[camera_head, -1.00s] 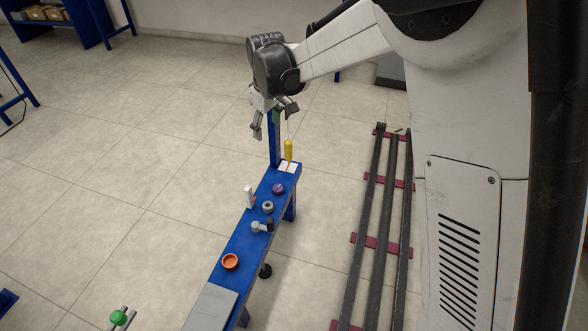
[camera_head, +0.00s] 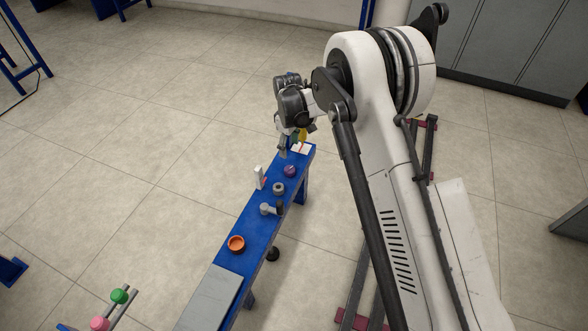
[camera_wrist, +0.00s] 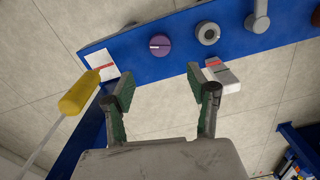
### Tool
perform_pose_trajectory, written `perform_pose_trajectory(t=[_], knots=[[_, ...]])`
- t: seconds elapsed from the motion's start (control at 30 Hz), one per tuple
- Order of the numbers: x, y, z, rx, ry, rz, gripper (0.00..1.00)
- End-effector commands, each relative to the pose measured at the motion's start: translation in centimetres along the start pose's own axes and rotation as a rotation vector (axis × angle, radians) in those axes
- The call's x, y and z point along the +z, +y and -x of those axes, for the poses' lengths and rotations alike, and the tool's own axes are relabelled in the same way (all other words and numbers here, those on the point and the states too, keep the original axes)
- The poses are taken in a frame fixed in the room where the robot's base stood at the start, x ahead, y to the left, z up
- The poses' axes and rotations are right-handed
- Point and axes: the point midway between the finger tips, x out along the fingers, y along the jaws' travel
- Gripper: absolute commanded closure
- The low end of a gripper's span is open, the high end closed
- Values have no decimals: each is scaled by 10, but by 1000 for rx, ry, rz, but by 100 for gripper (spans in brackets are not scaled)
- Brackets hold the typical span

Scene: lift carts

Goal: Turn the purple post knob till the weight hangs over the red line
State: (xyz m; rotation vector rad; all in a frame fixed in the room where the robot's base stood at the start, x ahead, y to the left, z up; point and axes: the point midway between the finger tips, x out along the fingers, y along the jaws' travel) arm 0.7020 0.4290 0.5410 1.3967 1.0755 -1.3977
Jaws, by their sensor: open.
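The purple knob (camera_head: 290,171) sits on the blue bench; in the wrist view the round purple knob (camera_wrist: 160,46) has a pale mark on its face. The yellow weight (camera_head: 302,135) hangs on a thin cord; it shows large in the wrist view (camera_wrist: 79,92). Below it lies a white card (camera_head: 302,149) with a red line (camera_wrist: 105,67). In the wrist view the weight appears off the card's lower left, but exact alignment is unclear. My gripper (camera_wrist: 160,76) is open and empty, its fingers apart, with the knob beyond and between the fingertips, apparently not touching.
A grey ring-shaped knob (camera_wrist: 207,33), a grey lever (camera_wrist: 258,15) and a white block with a red mark (camera_wrist: 221,76) stand beside the purple knob. An orange bowl-like ring (camera_head: 236,244) and grey plate (camera_head: 209,298) lie nearer on the bench. Open floor is left.

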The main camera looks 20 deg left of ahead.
Motion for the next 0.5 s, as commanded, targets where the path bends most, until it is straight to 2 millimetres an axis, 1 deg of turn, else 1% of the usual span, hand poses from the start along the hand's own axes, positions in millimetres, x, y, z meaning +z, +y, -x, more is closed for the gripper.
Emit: perform_pose_trajectory(t=[0.5], knots=[[0, 0, -93, 1, 1, -1, 47]])
